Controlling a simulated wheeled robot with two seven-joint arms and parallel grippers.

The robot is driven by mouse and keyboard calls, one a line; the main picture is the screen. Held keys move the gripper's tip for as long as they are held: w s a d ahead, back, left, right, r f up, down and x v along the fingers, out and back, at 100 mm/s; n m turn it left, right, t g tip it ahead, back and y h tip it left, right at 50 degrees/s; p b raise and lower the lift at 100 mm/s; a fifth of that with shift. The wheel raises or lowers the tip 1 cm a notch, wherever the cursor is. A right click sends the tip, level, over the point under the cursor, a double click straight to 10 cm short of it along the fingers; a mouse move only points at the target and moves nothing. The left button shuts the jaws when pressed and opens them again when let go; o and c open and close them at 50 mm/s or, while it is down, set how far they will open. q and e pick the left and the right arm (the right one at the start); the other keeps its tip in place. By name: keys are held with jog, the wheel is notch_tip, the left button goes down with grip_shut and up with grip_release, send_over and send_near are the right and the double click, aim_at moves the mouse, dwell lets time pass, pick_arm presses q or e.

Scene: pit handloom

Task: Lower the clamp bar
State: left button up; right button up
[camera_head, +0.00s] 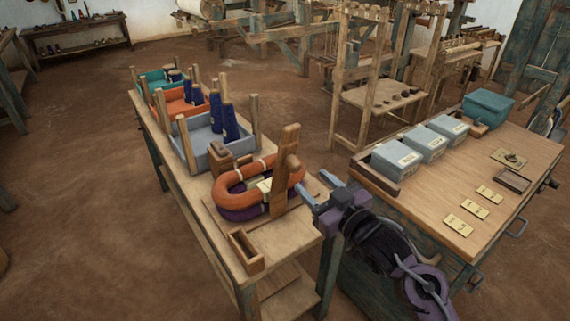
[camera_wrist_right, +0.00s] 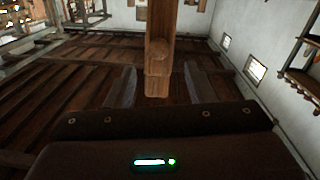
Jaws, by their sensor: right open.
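The clamp bar (camera_head: 289,145) is a light brown wooden piece that stands raised, nearly upright, at the near right side of the bench. A rounded wooden knob sticks out from it. Beside it lie an orange ring-shaped hank (camera_head: 228,187) and a purple one beneath. My right gripper (camera_head: 319,188) is open and empty, just right of the bar. In the right wrist view a wooden bar (camera_wrist_right: 159,40) hangs down from the top edge, lined up between the open fingers (camera_wrist_right: 159,82); contact cannot be told. My left gripper is out of view.
A second table (camera_head: 425,200) on the right bears grey boxes, a teal box (camera_head: 488,107) and yellow cards. The floor left of the bench is clear.

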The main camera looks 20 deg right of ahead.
aim_at(298, 168)
jog(key=p+x, duration=0.1)
jog(key=x, duration=0.6)
jog(key=shift+w+a, duration=0.1)
jog(key=shift+w, duration=0.15)
grip_shut()
